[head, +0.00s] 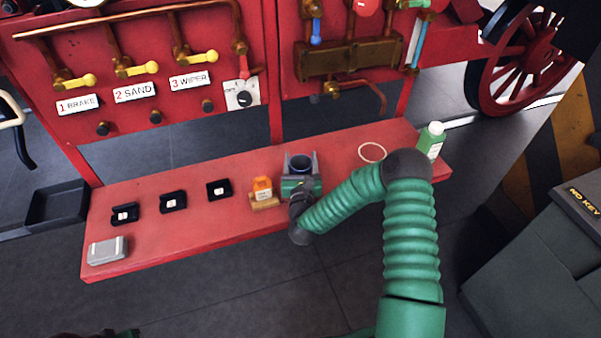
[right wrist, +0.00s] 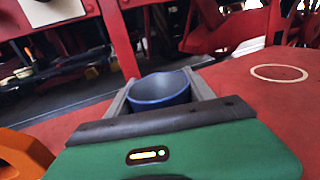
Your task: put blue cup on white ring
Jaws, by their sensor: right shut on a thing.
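The blue cup (head: 301,162) is upright between the grey fingers of my right gripper (head: 301,160), above the red bench. The gripper is shut on it. In the right wrist view the cup (right wrist: 160,90) shows its open rim between the two fingers, and its lower part is hidden behind my green gripper body. I cannot tell whether its base touches the bench. The white ring (head: 372,143) is a thin flat circle on the bench, right of the cup and apart from it. It also shows in the right wrist view (right wrist: 279,66). My left gripper is not in view.
An orange object on a wooden block (head: 263,200) stands close left of my right gripper. Several black holders and a grey box (head: 107,251) lie on the left. A red panel with yellow valve handles (head: 143,68) rises behind the bench.

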